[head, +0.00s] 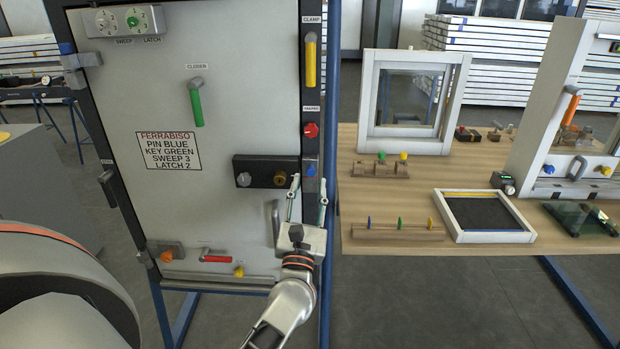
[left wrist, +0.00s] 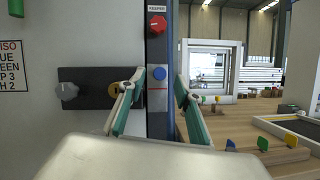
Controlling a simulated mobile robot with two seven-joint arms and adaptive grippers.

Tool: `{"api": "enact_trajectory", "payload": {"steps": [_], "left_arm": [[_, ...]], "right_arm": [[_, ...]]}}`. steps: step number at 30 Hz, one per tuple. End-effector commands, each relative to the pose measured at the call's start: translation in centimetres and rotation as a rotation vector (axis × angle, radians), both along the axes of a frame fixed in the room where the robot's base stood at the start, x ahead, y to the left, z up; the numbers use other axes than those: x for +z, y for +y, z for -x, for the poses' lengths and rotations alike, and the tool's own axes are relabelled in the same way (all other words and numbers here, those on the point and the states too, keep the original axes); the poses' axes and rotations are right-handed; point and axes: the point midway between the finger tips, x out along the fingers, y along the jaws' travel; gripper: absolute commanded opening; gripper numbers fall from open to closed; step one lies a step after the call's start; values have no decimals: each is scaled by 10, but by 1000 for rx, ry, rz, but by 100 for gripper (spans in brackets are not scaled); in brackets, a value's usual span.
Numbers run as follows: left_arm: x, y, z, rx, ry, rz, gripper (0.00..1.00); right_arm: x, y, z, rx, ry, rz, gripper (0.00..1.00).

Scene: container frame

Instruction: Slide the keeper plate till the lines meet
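The keeper column is a dark upright strip on the right edge of the grey door panel, under a KEEPER label (head: 311,109). It carries a red knob (head: 311,130) and, below, a grey keeper plate with a blue knob (head: 311,170). In the left wrist view the blue knob (left wrist: 159,73) sits above a thin red line (left wrist: 158,89); I cannot make out a second line. My left gripper (head: 308,186) is open, its fingers pointing up on either side of the strip around the plate. In the left wrist view the fingertips (left wrist: 160,82) show no clear contact.
A black lock block (head: 264,172) with a grey knob and brass cylinder lies just left of the gripper. A door handle (head: 276,222) is beside the left finger. A wooden table (head: 400,240) with frames and small parts stands to the right.

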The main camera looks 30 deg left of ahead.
Motion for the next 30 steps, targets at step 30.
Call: {"api": "enact_trajectory", "payload": {"steps": [30], "left_arm": [[-31,-35,69,0,-1,-1,34]], "right_arm": [[0,1,1,0,1,-3,40]]}}
